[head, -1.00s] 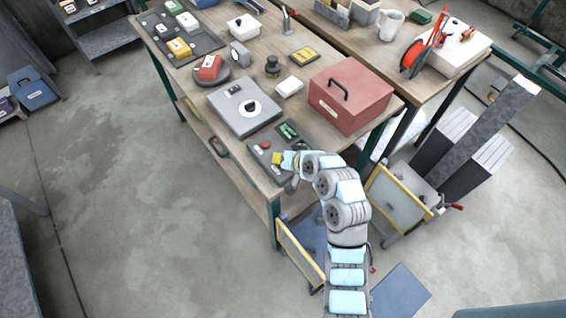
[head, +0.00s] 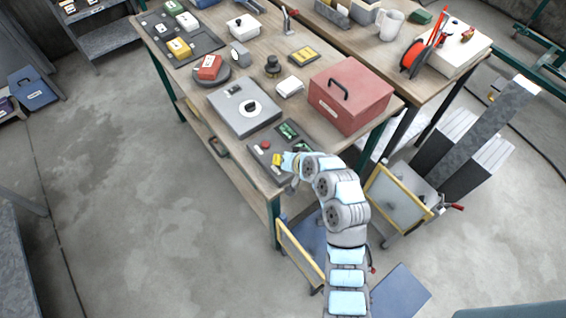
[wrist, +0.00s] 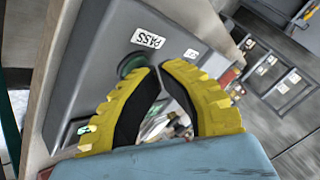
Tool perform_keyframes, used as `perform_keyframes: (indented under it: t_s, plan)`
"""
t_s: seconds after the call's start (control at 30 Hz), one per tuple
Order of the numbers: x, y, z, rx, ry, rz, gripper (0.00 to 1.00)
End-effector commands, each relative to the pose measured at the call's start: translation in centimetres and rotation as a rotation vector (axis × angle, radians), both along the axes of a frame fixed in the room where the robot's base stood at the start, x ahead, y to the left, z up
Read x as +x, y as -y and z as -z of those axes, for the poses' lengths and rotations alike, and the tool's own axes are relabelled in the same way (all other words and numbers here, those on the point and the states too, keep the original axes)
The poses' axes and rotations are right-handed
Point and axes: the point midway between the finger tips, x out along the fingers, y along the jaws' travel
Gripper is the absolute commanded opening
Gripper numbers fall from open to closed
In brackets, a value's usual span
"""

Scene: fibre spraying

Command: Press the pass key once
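The pass key is a round green button (wrist: 133,64) on a dark grey sloped control panel (wrist: 95,70), beside a white label reading PASS (wrist: 148,38) in the wrist view. My gripper (wrist: 159,69) has yellow fingers with black pads; the tips come together, with a gap lower between them. The left finger overlaps part of the green key, and I cannot tell whether it touches. In the head view my gripper (head: 278,159) is over the panel (head: 262,158) at the table's front edge. The pass key cannot be made out there.
A red button (head: 265,145) and a small green-lit area (head: 288,131) are on the same panel. A grey box with a round dial (head: 244,106) sits behind it, and a red toolbox (head: 350,95) stands to the right. Open floor lies left of the table.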

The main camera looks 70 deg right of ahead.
Motion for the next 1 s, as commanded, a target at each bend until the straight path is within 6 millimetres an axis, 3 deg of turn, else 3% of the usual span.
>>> perform_keyframes:
  t_s: [1.0]
  plan:
    - [0.0,-0.1,-1.7,0.001,0.0,0.0,0.0]
